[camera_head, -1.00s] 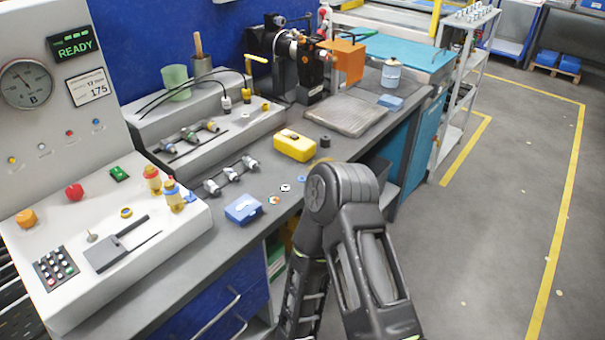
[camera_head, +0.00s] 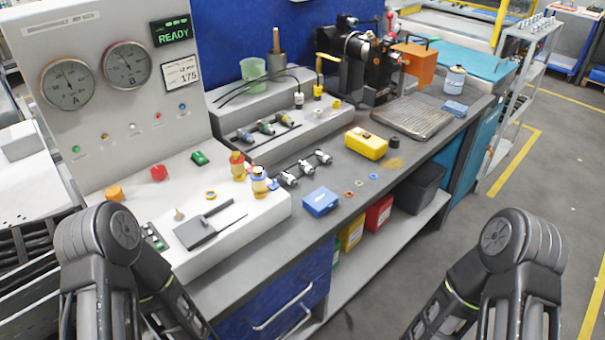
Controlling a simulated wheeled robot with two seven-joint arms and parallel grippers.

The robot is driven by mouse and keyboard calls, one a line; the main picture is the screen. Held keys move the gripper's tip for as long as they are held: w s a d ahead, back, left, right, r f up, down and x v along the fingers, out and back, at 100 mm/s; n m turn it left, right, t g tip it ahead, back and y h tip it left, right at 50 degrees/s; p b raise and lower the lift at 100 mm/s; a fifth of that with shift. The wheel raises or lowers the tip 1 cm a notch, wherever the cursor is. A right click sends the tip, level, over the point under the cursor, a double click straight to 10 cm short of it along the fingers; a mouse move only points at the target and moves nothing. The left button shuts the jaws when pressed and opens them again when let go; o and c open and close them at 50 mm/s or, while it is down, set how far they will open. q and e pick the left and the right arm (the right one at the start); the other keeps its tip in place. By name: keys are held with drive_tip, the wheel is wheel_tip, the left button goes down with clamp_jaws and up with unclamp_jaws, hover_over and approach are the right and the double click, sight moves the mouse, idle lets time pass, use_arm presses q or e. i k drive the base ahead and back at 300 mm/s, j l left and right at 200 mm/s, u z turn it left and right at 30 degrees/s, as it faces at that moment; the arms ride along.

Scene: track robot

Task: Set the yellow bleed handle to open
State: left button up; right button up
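A small yellow handle (camera_head: 328,57), which looks like the bleed handle, sticks out sideways near the top of a short post. It lies roughly level, at the left of the black machine (camera_head: 368,68) at the back of the bench. A yellow-topped connector (camera_head: 318,91) stands just below it. Whether the handle stands open or shut I cannot read at this size. My two arms show only as dark links at the bottom left and bottom right, well in front of the bench. Both grippers are out of view.
The console (camera_head: 240,208) with buttons, gauges and a READY display (camera_head: 171,32) fills the left. A yellow case (camera_head: 366,143), blue box (camera_head: 320,201) and metal tray (camera_head: 411,118) lie on the bench. An orange block (camera_head: 414,62) is beside the machine. The floor at right is clear.

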sight(320, 55)
drive_tip(key=i+l+u, duration=0.1)
drive_tip(key=l+u, duration=0.15)
drive_tip(key=l, duration=0.4)
drive_tip(key=l+u, duration=0.25)
drive_tip(key=l, duration=0.4)
drive_tip(key=i+l+u, duration=0.15)
drive_tip(key=l, duration=0.25)
drive_tip(key=i+l+u, duration=0.15)
drive_tip(key=l, duration=0.25)
drive_tip(key=i+l+u, duration=0.15)
drive_tip(key=i+l, duration=0.15)
drive_tip(key=l, duration=0.15)
drive_tip(key=i+l+u, duration=0.1)
drive_tip(key=l, duration=0.35)
drive_tip(key=i+l+u, duration=0.15)
drive_tip(key=l, duration=0.3)
drive_tip(key=i+l+u, duration=0.15)
drive_tip(key=l, duration=0.35)
drive_tip(key=i+l+u, duration=0.15)
drive_tip(key=l, duration=0.35)
drive_tip(key=k, duration=0.05)
